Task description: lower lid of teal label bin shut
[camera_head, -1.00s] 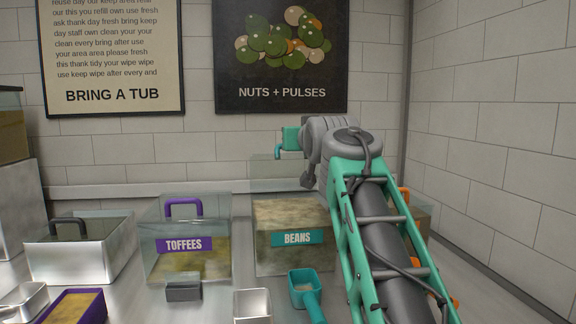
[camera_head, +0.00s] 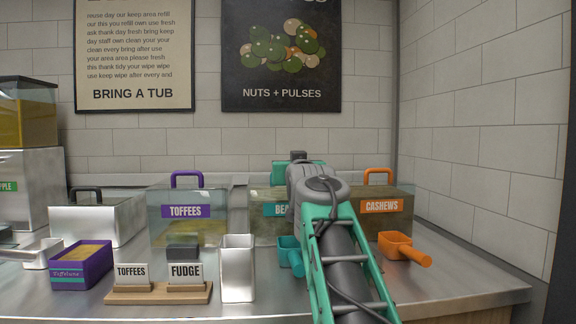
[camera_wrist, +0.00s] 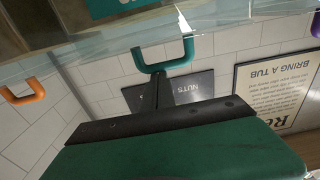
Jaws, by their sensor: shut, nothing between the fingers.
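The teal label bin is the clear bin marked BEANS (camera_head: 265,205), in the head view's middle, partly hidden behind my arm. No raised lid shows above it there; the lid looks low, but my arm hides whether it is fully shut. In the wrist view, seen upside down, its teal handle (camera_wrist: 166,62) stands out from the glass lid edge, with the teal label (camera_wrist: 115,6) beyond. My gripper (camera_wrist: 158,92) is shut and empty, its dark fingers pointing at the handle's middle. I cannot tell whether they touch.
The TOFFEES bin (camera_head: 187,212) stands left and the CASHEWS bin (camera_head: 385,208) right. A teal scoop (camera_head: 290,255), an orange scoop (camera_head: 402,248), a metal tub (camera_head: 237,268) and a sign stand (camera_head: 158,293) are in front. A wall closes the right side.

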